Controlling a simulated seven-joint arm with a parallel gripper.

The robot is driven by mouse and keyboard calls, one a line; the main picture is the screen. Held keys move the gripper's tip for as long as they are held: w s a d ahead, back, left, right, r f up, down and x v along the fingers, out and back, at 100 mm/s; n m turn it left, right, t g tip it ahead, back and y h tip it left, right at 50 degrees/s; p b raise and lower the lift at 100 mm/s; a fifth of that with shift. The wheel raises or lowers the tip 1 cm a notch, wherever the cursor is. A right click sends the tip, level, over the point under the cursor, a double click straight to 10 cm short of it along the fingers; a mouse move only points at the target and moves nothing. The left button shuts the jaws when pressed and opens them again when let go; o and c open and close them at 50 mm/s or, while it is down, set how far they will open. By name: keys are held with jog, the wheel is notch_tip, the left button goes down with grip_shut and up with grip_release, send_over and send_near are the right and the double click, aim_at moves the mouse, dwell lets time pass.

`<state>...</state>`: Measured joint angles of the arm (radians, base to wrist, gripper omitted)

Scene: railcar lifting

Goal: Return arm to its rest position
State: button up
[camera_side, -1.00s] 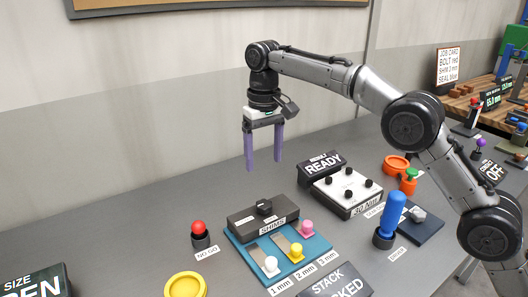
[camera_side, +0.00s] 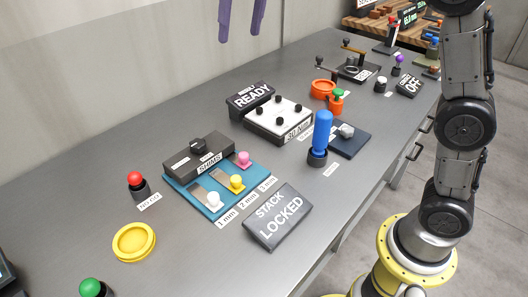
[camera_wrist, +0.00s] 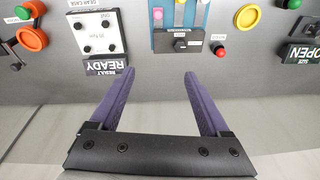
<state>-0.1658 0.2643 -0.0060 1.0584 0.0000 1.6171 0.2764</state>
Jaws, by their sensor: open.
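My gripper (camera_side: 240,36) hangs at the top edge of the side view, with only its two purple fingers showing. In the wrist view my gripper (camera_wrist: 160,85) has its two fingers spread wide, with nothing between them. It is open and empty, well above the grey bench (camera_side: 90,190) and apart from everything on it. The gripper's body is out of the side view. My arm's lower links stand upright at the right of the side view.
Below are the shims tray (camera_side: 178,188), STACK LOCKED sign (camera_side: 277,217), READY sign (camera_side: 250,95), white knob box (camera_side: 262,122), blue-handled driver (camera_side: 322,132), red NO-GO button (camera_side: 135,179), yellow dish (camera_side: 134,243) and green button (camera_side: 91,287). The air around the fingers is clear.

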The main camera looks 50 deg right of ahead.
jog(key=s+d+f+t, duration=0.1)
jog(key=s+d, duration=0.2)
jog(key=s, duration=0.6)
jog(key=s+d+f+t, duration=0.1)
jog(key=s+d, duration=0.2)
jog(key=s, duration=0.7)
jog(key=s+d+f+n+t, duration=0.1)
jog(key=s+f, duration=0.7)
jog(key=f, duration=0.6)
jog(key=shift+s+d+f, duration=0.15)
jog(key=shift+s+f, duration=0.05)
